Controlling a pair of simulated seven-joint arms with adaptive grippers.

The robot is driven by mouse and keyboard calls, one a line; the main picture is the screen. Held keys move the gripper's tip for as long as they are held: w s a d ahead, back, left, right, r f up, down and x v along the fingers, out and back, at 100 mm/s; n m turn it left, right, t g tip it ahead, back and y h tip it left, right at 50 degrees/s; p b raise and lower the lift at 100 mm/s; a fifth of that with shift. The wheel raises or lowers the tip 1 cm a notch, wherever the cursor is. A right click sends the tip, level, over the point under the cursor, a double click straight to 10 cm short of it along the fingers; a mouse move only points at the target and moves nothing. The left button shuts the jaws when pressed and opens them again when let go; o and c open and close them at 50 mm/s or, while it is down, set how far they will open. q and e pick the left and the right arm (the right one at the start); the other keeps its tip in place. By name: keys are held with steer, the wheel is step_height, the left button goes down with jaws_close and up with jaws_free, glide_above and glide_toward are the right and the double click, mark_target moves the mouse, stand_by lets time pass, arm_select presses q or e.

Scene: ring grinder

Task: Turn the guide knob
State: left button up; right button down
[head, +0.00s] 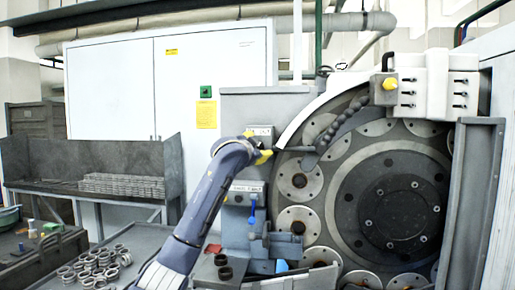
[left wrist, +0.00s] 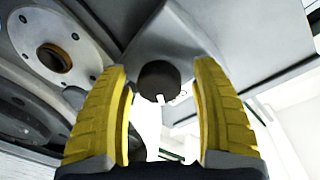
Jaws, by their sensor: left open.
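My left gripper (head: 265,156) reaches up in front of the grey machine housing, left of the big grinding wheel. In the left wrist view its two yellow fingers (left wrist: 160,112) are open and empty. A dark round knob (left wrist: 158,80) with a small white mark on its lower edge shows just beyond the gap between the fingertips, roughly centred. The fingers do not appear to touch it. In the head view the knob cannot be made out clearly behind the gripper. My right gripper is not in view.
The grinding wheel (head: 396,208) with round flanged discs (head: 300,180) fills the right side. A black jointed hose (head: 340,125) curves close to the right of my gripper. Metal rings (head: 96,268) lie on the bench at lower left. A white cabinet (head: 110,90) stands behind.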

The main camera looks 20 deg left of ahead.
arm_select(q)
steer(key=shift+w, duration=0.1)
steer(key=shift+c, duration=0.2)
steer(key=c, duration=1.2)
